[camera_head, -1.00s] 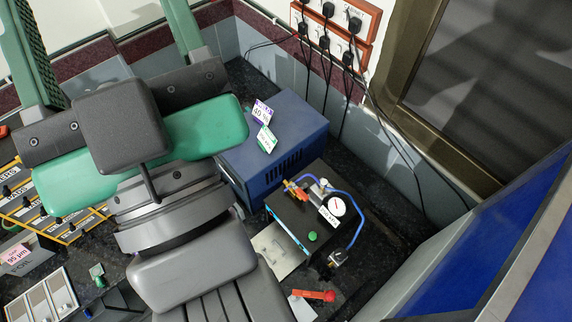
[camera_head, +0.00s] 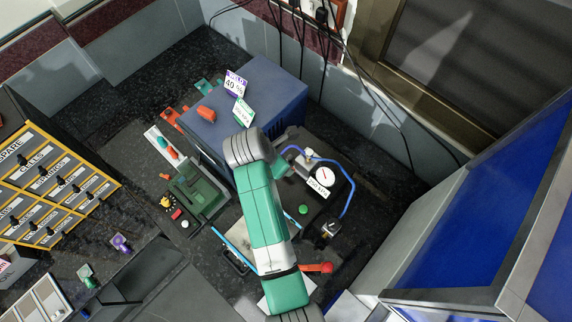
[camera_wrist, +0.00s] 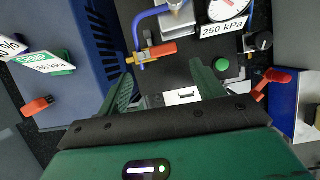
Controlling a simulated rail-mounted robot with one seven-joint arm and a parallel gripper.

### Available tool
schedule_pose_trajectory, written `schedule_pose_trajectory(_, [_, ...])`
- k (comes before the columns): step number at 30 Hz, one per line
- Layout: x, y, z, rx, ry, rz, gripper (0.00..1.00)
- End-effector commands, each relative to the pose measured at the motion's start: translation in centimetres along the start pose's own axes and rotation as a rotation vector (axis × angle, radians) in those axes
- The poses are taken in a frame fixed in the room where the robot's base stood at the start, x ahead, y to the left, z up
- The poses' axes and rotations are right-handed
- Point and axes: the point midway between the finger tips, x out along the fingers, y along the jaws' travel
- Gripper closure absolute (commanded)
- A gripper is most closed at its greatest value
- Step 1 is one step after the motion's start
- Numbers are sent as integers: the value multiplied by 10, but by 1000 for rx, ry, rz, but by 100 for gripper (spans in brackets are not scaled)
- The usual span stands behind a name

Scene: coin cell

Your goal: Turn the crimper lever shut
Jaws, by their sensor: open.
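My gripper (camera_wrist: 161,74) is open and empty in the wrist view, its two green fingers over the near edge of the black gauge unit (camera_wrist: 185,72). An orange lever (camera_wrist: 163,49) sits on a small brass valve with a blue hose, just beyond and between the fingertips. It lies roughly crosswise in the picture, and I see no contact with the fingers. A red handle (camera_wrist: 275,77) is right of the right finger; it also shows in the head view (camera_head: 316,267). In the head view my arm covers the orange lever and most of the gripper.
A pressure gauge (camera_wrist: 224,8) with a 250 kPa card and a green button (camera_wrist: 221,64) are on the unit. A blue box (camera_head: 228,128) with label cards stands to its left. The blue hose (camera_head: 350,195) loops on the right. A green device (camera_head: 196,193) stands farther left.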

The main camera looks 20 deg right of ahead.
Motion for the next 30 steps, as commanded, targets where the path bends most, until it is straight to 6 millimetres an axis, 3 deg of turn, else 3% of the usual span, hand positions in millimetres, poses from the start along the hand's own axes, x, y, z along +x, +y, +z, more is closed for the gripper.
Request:
schedule_pose_trajectory(7, [14,-5,-4,-40,11,-27,33])
schedule_pose_trajectory(18, [76,-5,-4,-38,10,-22,33])
schedule_pose_trajectory(28, [83,-6,-4,-37,9,-20,33])
schedule_pose_trajectory(30, [83,-6,-4,-37,9,-20,43])
